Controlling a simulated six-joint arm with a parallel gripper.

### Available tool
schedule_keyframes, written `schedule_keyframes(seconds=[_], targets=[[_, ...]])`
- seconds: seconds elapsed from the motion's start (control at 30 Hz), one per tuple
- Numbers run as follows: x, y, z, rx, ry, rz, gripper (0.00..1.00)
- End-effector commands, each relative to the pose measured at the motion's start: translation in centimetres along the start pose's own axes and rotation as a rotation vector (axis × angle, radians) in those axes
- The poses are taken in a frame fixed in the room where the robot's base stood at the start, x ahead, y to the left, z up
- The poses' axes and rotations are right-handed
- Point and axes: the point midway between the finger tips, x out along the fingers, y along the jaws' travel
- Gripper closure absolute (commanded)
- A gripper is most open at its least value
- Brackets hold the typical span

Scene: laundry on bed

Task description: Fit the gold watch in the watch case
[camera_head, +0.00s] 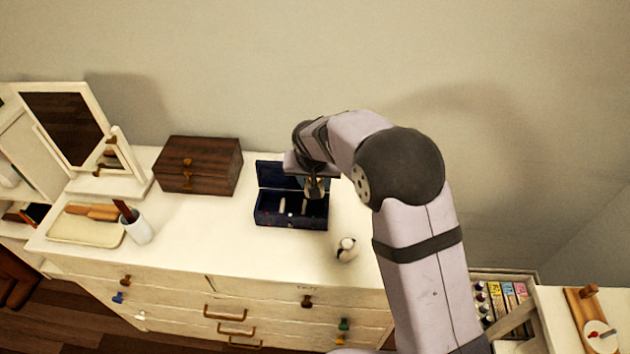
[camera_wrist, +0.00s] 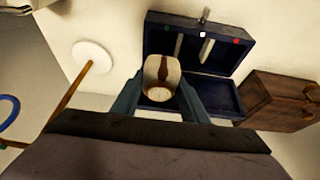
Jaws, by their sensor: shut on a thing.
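The watch case (camera_head: 268,215) is a dark blue box standing open on the dresser top, its lid raised at the back. In the wrist view, the case (camera_wrist: 228,90) shows pale upright dividers and small coloured dots along one edge. My gripper (camera_head: 314,190) is over the right part of the case. In the wrist view my gripper (camera_wrist: 158,98) is shut on the gold watch (camera_wrist: 158,94), a cream and brown loop with a pale round face. The watch overlaps the case's left part in that view; I cannot tell whether it touches the case.
A brown wooden box (camera_head: 198,165) stands left of the case. A small white-and-black object (camera_head: 346,248) sits right of it. A mirror (camera_head: 70,125), a cream tray (camera_head: 85,228) and a white cup (camera_head: 138,228) are at the left. The dresser top before the case is clear.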

Motion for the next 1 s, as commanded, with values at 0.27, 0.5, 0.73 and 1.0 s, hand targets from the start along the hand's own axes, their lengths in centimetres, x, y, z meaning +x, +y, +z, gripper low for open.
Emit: schedule_keyframes(seconds=[0.27,0.5,0.73,1.0], targets=[[1.9,0.0,0.8,0.0,0.0,0.0,0.83],[3.3,0.0,1.4,0.0,0.0,0.0,0.83],[4.6,0.0,1.9,0.0,0.0,0.0,0.83],[5.5,0.0,2.3,0.0,0.0,0.0,0.83]])
